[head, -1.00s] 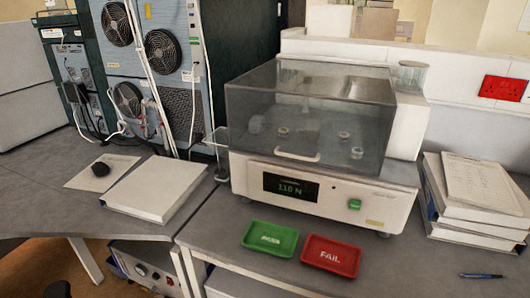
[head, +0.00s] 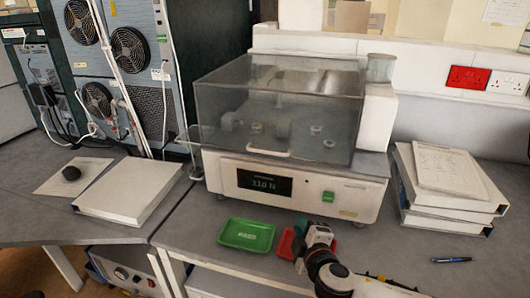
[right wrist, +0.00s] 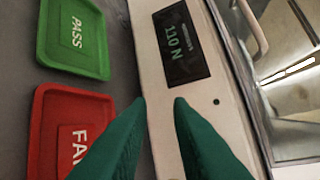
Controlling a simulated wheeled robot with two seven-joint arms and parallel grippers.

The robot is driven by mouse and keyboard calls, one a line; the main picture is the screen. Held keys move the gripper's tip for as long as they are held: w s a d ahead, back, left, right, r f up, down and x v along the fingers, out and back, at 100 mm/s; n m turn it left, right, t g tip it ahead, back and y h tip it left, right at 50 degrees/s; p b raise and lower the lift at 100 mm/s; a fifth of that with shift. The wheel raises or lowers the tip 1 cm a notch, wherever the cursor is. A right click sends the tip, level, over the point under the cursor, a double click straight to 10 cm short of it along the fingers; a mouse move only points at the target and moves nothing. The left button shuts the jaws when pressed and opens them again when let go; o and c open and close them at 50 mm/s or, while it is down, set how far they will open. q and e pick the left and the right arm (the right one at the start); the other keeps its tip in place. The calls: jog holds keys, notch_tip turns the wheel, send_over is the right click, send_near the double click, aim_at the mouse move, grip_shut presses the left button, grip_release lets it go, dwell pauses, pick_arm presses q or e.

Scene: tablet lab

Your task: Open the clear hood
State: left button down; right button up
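The clear hood (head: 215,108) is down over the white tester (head: 215,170), with several small round parts visible inside. A pale bar handle (head: 268,153) sits at the hood's lower front edge. In the right wrist view the handle (right wrist: 257,28) is at the upper right, beyond the tester's front panel (right wrist: 158,60). My right gripper (head: 299,243) is in front of the tester, low over the red tray and below the handle. Its two green fingers (right wrist: 160,101) are apart with nothing between them. My left gripper is not in view.
The green PASS tray (head: 247,235) and red FAIL tray (head: 286,243) lie before the tester. Binders with papers (head: 450,185) and a pen (head: 452,260) are at the right. A white binder (head: 128,190) lies on the left desk.

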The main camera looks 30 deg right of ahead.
aim_at(266, 152)
jog(key=w+r+n+t+y, duration=0.4)
jog(key=w+r+n+t, duration=0.15)
jog(key=r+n, duration=0.5)
jog(key=shift+m, duration=0.75)
jog(key=w+p, duration=0.1)
jog(key=w, duration=0.2)
jog(key=w+r+p, duration=0.1)
jog(key=w, duration=0.3)
jog(key=w+r+p, duration=0.1)
jog(key=w+p, duration=0.1)
jog(key=w, duration=0.2)
jog(key=shift+d+r, duration=0.2)
jog(key=shift+d, duration=0.2)
jog(key=shift+w, duration=0.55)
grip_shut()
jog(key=shift+g, duration=0.25)
